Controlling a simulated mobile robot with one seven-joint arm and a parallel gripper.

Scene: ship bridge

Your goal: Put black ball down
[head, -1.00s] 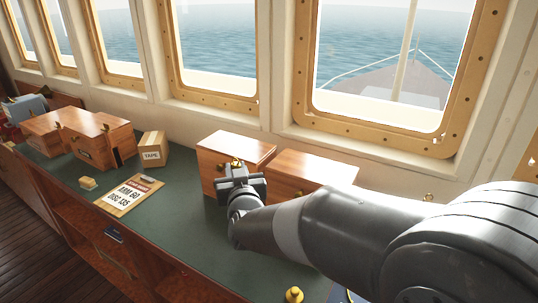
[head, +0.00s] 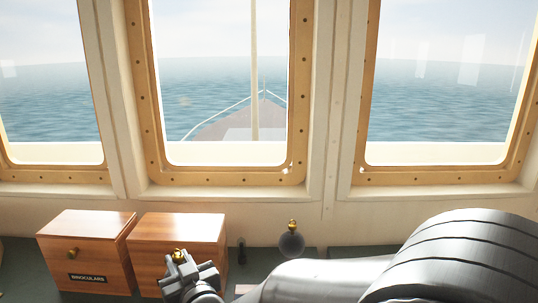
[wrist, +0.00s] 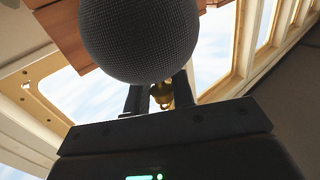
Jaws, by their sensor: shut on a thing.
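My gripper (head: 184,268) is in front of the right wooden box in the head view, a brass fitting (head: 179,256) showing at its tips. In the wrist view, the fingers (wrist: 160,98) are shut on this brass fitting (wrist: 163,94). A large dark ball with a fine mesh-like surface, the black ball (wrist: 150,35), is at the fitting's end, beyond the fingertips. In the head view the held ball is hidden behind my gripper. Whether it touches the counter cannot be told.
A wooden box labelled BINOCULARS (head: 86,255) and a second wooden box (head: 182,238) stand on the dark green counter (head: 25,270). A grey ball with a brass top (head: 291,243) is at the back of the counter, with a small dark item (head: 241,251) left of it. Windows rise behind.

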